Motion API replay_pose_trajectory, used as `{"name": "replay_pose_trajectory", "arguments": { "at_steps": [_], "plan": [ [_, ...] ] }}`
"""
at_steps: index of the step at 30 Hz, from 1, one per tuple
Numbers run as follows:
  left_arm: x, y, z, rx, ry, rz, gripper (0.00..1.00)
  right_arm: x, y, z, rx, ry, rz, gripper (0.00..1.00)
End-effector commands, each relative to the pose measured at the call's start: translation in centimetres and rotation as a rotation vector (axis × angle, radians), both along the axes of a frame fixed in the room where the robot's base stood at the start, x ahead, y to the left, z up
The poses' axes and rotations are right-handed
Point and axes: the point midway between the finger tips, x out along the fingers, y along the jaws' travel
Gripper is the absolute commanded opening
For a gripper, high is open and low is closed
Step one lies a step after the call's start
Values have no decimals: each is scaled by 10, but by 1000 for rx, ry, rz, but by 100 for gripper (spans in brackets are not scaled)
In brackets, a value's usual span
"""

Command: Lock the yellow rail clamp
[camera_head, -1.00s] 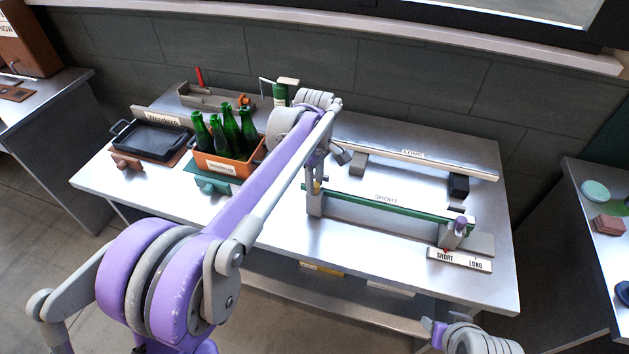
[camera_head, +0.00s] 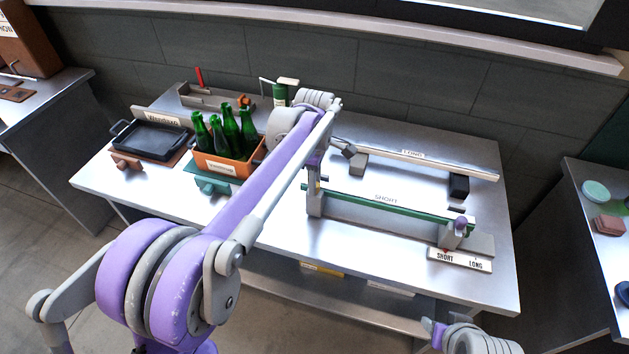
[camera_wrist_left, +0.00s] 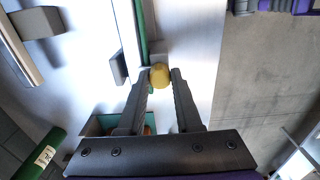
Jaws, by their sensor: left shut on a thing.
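The yellow rail clamp (camera_head: 318,187) is a small yellow knob at the left end of the green rail marked SHORT (camera_head: 385,203). My left arm reaches over the bench to it, and my left gripper (camera_head: 317,178) is mostly hidden behind its own wrist. In the left wrist view, the yellow clamp knob (camera_wrist_left: 159,76) sits between the two fingertips of my left gripper (camera_wrist_left: 160,79), which are shut on it. The clamp's lower part is hidden. My right gripper (camera_head: 436,328) shows only partly at the bottom right, away from the bench fixture; its opening is unclear.
A second rail marked LONG (camera_head: 420,156) lies behind on grey and black blocks. A SHORT/LONG plate (camera_head: 460,260) stands at the front right. An orange crate (camera_head: 222,164) of green bottles and a black tray (camera_head: 152,140) stand left. The front bench edge is clear.

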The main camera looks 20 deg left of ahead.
Motion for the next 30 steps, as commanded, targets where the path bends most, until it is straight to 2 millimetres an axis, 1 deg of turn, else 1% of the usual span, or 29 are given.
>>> {"name": "replay_pose_trajectory", "arguments": {
  "at_steps": [3, 4, 8, 9, 17, 20, 23, 30],
  "plan": [
    [1, 0, 1, 1, -2, 0, 0, 0, 0, 0, 0, 0, 0, 50],
    [1, 0, 1, 1, -2, 0, 37, 0, 0, 0, 0, 0, 0, 50],
    [0, 0, 1, 1, -1, -1, 60, 0, 0, 0, 0, 0, 0, 50],
    [0, 0, 0, 1, -1, -1, 63, 0, 0, 0, 0, 0, 0, 50],
    [0, 0, 1, 0, 0, -1, 63, 0, 0, 0, 0, 0, 0, 50],
    [0, 0, 6, 0, -1, -1, 63, 0, 0, 1, 0, 0, 0, 50],
    [0, 0, 21, 0, -1, -1, 63, 1, 0, 2, 0, -1, 0, 50],
    [1, 0, 70, 0, -1, -1, 63, 3, 0, 7, 0, -5, 0, 50]
  ]
}}
